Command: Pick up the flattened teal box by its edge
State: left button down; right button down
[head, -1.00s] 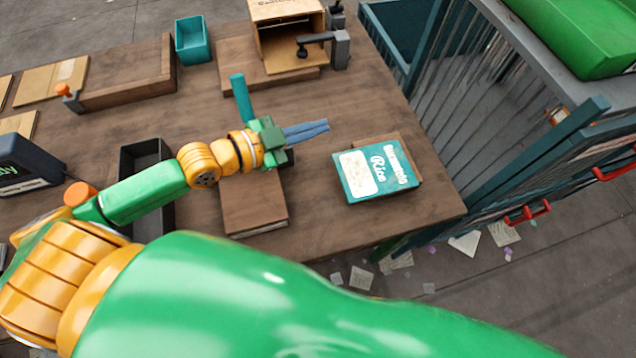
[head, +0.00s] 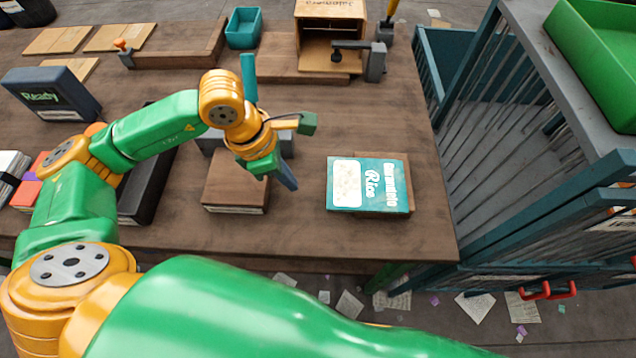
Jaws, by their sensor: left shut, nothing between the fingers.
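My right gripper is not in view.
The wooden table (head: 330,237) has free room around the box. A brown block (head: 222,190) lies below my left gripper, with a black tray (head: 145,195) beyond it to the left. A wooden crate (head: 318,65) stands behind. A barred teal cart (head: 490,120) borders the table's right side.

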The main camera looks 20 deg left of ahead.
pick_arm(q)
jog(key=x, duration=0.3)
jog(key=shift+d+f, duration=0.2)
jog(key=shift+f, duration=0.15)
jog(key=d, duration=0.1)
jog(key=w+d+p, duration=0.1)
jog(key=d+p, duration=0.1)
jog(key=shift+w+f, duration=0.15)
jog(key=shift+w, duration=0.15)
jog(key=shift+w+d+f, duration=0.1)
jog(key=shift+w+d, duration=0.1)
jog(key=shift+d, duration=0.15)
